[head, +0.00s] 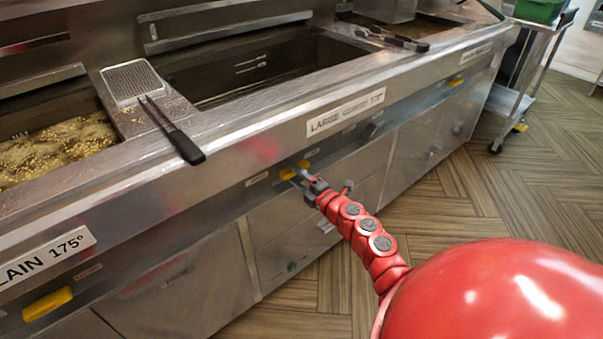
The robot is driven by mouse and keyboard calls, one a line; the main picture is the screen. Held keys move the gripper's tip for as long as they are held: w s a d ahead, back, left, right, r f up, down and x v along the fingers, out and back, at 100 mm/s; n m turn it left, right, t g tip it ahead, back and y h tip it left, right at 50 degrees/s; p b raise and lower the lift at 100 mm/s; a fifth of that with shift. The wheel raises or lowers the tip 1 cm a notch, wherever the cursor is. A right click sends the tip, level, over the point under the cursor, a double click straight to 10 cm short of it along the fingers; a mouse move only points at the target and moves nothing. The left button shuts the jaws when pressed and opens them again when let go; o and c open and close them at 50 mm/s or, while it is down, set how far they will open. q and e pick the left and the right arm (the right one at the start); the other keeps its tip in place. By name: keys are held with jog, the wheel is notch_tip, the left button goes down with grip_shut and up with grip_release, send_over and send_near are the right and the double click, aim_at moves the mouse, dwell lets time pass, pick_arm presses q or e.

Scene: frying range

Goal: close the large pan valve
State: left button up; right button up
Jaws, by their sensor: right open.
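The large pan (265,66) is the dark vat in the middle of the range, above the label "LARGE ... 175°" (346,112). Below that label, on the front panel, a small yellow valve handle (287,174) shows, with another yellow piece (304,163) just right of it. My right gripper (302,183) is open at the yellow handle, its fingers close to it. I cannot tell whether they touch, and the gripper hides part of the panel there. My left gripper is not in view.
Another yellow handle (47,304) is under the "PLAIN 175°" label (45,258) at the left. A black-handled strainer (133,82) lies on the range top. A metal cart (530,70) stands at the right. The wood-pattern floor (470,195) before the range is clear.

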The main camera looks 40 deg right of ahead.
jog(key=s+d+p, duration=0.1)
jog(key=s+p, duration=0.1)
jog(key=s, duration=1.5)
jog(key=shift+s+d, duration=0.2)
